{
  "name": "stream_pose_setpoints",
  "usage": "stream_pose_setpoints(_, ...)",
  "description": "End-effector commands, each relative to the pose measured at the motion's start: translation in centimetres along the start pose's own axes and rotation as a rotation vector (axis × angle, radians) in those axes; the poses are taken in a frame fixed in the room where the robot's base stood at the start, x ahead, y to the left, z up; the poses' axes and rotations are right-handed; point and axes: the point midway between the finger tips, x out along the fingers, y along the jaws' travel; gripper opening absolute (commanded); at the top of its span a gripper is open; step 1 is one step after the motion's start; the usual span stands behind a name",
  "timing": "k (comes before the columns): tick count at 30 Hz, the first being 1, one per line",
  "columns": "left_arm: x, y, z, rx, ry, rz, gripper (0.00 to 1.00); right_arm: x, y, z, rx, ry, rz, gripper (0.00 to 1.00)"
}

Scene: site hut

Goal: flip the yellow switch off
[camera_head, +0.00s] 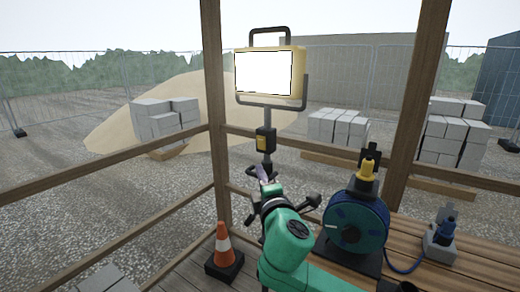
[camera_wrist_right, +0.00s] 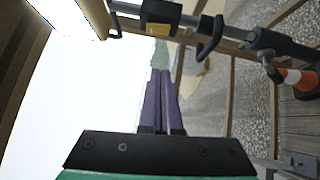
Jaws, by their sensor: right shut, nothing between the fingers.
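The yellow switch (camera_head: 263,143) sits on a black box on the pole of a work lamp (camera_head: 299,75). The lamp's panel is bright white. In the right wrist view the yellow switch (camera_wrist_right: 159,29) shows near the top, beyond the fingertips. My right gripper (camera_head: 259,172) is just below the switch box in the head view. Its purple fingers (camera_wrist_right: 162,73) are together with nothing between them, and they appear apart from the switch. I cannot tell the switch's exact tilt. My left gripper is not in view.
A blue cable reel (camera_head: 355,222) stands right of my right arm on the wooden bench (camera_head: 475,245). A socket box with a blue plug (camera_head: 441,241) is farther right. An orange cone (camera_head: 224,247) stands on the floor at left. Wooden posts (camera_head: 214,110) and rails frame the opening.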

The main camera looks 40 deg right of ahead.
Motion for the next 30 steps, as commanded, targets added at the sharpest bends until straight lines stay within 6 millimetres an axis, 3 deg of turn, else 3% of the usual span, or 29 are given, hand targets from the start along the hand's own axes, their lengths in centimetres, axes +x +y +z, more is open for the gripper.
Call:
stream_pose_setpoints(1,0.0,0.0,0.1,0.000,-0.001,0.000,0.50,-0.6,1.4,-0.1,-0.011,0.003,0.030,0.00)
stream_pose_setpoints(3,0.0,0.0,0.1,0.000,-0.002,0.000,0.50,-0.9,2.0,-0.1,-0.017,0.002,0.046,0.00)
stream_pose_setpoints(14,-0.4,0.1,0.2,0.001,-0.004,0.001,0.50,-0.2,2.2,-0.1,-0.016,0.003,0.045,0.00)
stream_pose_setpoints(17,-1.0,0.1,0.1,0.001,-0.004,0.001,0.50,1.2,2.4,-0.1,-0.016,0.002,0.044,0.00)
stream_pose_setpoints(28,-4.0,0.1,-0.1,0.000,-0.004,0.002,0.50,9.3,2.9,-0.1,-0.013,0.001,0.044,0.00)
stream_pose_setpoints(30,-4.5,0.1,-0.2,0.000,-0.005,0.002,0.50,10.3,2.7,0.9,-0.017,0.000,0.040,0.00)
